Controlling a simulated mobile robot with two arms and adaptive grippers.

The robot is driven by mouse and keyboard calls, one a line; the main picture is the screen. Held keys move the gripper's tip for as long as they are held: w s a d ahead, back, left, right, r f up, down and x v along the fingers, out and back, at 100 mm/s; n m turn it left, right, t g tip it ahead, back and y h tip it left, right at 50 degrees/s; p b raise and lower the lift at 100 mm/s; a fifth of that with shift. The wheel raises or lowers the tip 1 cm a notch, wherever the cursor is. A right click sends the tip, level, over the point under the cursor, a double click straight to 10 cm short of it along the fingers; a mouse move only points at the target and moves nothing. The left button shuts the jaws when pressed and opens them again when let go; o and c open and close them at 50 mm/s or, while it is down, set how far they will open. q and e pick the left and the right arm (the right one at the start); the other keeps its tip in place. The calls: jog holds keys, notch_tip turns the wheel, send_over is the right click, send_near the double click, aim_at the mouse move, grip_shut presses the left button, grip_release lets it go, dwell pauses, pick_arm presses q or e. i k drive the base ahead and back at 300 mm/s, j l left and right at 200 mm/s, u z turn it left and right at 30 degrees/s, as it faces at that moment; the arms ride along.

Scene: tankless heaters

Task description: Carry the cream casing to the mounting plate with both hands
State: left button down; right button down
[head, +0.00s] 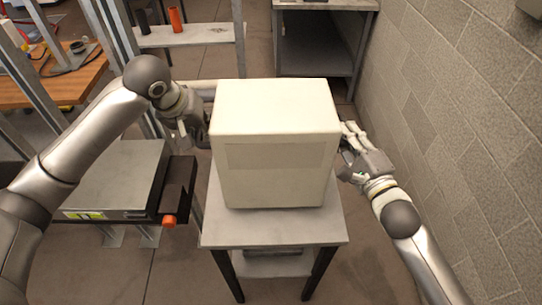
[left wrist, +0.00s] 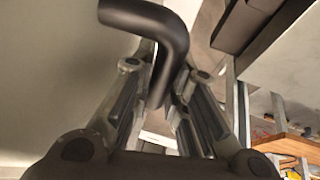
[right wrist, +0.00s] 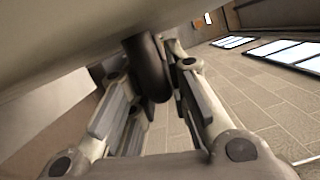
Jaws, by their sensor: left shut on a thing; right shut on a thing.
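The cream casing (head: 275,150) is a large box, upright over a small grey table (head: 270,230) in the middle of the head view. I cannot tell whether it rests on the top or hangs just above it. My left gripper (head: 203,133) is at its left side, shut on a black bent handle (left wrist: 168,55). My right gripper (head: 347,158) is at its right side, shut on another black handle (right wrist: 150,70). The casing's side fills part of both wrist views. I cannot make out a mounting plate for certain.
A grey flat-topped unit (head: 115,165) with an orange knob stands to the left. A block wall (head: 430,100) runs close along the right. Behind are a grey cabinet (head: 320,45) and a shelf (head: 190,38) with a black and an orange cylinder.

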aim_at(96, 171)
jog(key=j, duration=2.8)
